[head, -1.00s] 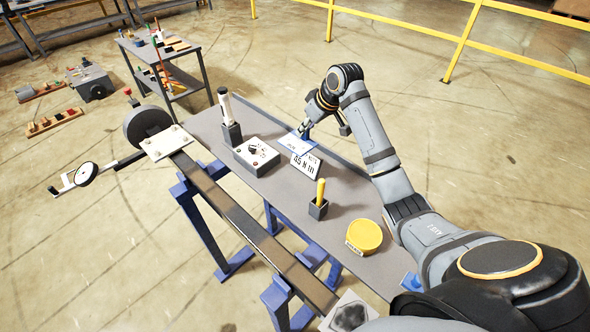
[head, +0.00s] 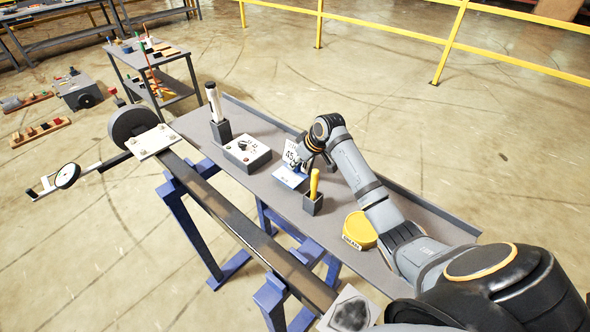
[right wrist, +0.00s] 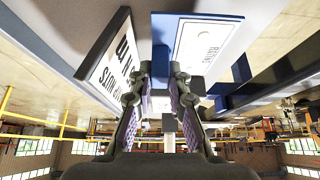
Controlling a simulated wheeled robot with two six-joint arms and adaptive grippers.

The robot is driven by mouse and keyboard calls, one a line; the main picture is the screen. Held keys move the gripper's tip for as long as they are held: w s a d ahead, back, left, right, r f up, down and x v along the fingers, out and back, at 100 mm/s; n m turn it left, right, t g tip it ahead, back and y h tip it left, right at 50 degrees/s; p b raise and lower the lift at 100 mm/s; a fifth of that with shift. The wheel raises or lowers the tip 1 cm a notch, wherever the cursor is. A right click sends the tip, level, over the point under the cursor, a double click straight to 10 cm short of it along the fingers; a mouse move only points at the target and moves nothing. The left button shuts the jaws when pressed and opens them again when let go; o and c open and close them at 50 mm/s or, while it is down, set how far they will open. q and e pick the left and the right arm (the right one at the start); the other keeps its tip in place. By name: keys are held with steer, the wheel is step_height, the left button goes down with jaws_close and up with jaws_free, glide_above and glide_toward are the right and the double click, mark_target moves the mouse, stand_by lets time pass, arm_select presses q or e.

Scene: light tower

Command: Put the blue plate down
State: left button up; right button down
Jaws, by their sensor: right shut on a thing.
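The blue plate (head: 289,177) with a white printed label is low over the grey bench, in front of the white sign. It also shows in the right wrist view (right wrist: 207,46), just beyond my fingertips. My right gripper (head: 303,164) is shut on the blue plate; its fingers close on a narrow blue part in the right wrist view (right wrist: 160,76). Whether the plate touches the bench top is hard to tell. My left gripper is not in view.
The white sign (head: 290,154) stands right behind the plate. A grey box with a dial (head: 247,153) is to the left, a yellow-handled tool in a holder (head: 314,188) close to the right. A yellow round tin (head: 360,229) stands farther right. A long dark beam (head: 245,235) runs along the front.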

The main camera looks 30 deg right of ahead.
mark_target(299, 168)
steer(key=shift+f, duration=1.95)
steer(key=c, duration=1.3)
jaws_free()
steer(key=v, duration=1.2)
